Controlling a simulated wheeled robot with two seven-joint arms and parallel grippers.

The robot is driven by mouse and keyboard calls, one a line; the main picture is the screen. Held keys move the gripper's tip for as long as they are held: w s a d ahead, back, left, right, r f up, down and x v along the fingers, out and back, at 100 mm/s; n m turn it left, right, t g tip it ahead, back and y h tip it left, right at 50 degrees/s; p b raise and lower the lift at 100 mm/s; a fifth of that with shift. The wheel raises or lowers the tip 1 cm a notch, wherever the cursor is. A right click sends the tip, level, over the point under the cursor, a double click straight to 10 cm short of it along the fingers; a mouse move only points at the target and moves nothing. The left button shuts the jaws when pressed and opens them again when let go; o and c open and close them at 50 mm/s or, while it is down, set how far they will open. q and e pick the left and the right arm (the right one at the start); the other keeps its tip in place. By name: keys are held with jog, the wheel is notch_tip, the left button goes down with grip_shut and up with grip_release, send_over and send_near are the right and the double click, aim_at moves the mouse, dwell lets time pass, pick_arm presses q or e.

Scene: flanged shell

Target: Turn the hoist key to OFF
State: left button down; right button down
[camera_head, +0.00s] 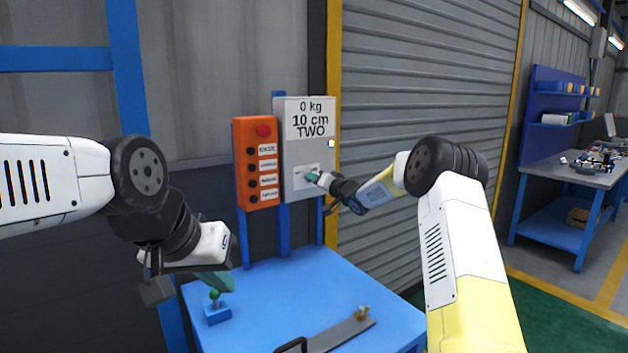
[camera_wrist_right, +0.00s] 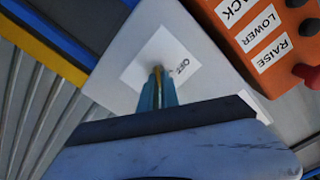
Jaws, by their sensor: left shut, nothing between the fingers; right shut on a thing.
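The grey hoist box (camera_head: 296,151) on the wall reads "0 kg", "10 cm" and "TWO". Low on its front is a white label (camera_wrist_right: 140,70), with lettering that looks like "OFF" beside my fingers in the right wrist view. My right gripper (camera_head: 312,177) reaches this label, and its teal fingers (camera_wrist_right: 158,92) are shut on the key (camera_wrist_right: 157,74). Only a thin yellowish sliver of the key shows between the fingers; its turned angle is hard to tell. My left gripper (camera_head: 217,281) is shut and empty, low over the blue table.
An orange button box (camera_head: 257,187) with a red button adjoins the grey box's left side. The blue table (camera_head: 290,285) below bears a green-knobbed blue block (camera_head: 217,313) and a grey bar (camera_head: 340,333). A shutter and a workbench (camera_head: 580,172) stand to the right.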

jog(key=shift+s+a+f+n, duration=0.1)
jog(key=shift+a+n, duration=0.05)
jog(key=shift+n, duration=3.75)
jog(key=shift+s+a+n, duration=0.1)
jog(key=shift+n, duration=3.8)
jog(key=c, duration=1.6)
grip_release()
jog(key=v, duration=0.7)
jog(key=shift+s+d, duration=0.2)
jog(key=shift+s, duration=0.15)
